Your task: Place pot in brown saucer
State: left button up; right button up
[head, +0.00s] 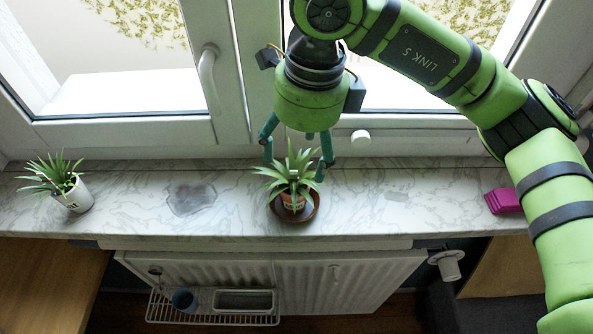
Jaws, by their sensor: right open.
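A plant with long green leaves grows in a small brown pot (292,202) near the middle of the marble windowsill. The pot appears upright inside a round brown saucer (312,213), whose rim shows around it. The leaves hide the pot's top. My right gripper (296,163) hangs from above over this plant, its fingers spread to either side of the upper leaves. The fingers look open and apart from the pot. My left gripper is not in view. A second plant stands in a white pot (76,196) at the left end of the sill.
The marble sill (130,215) has free room on both sides of the saucer, with a grey patch (192,199) to its left. A magenta object (503,201) lies at the right. The window handle (208,75) juts out behind. A radiator (270,272) and wire rack (205,317) are below.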

jog(key=shift+d+r, duration=0.15)
jog(key=shift+r, duration=1.15)
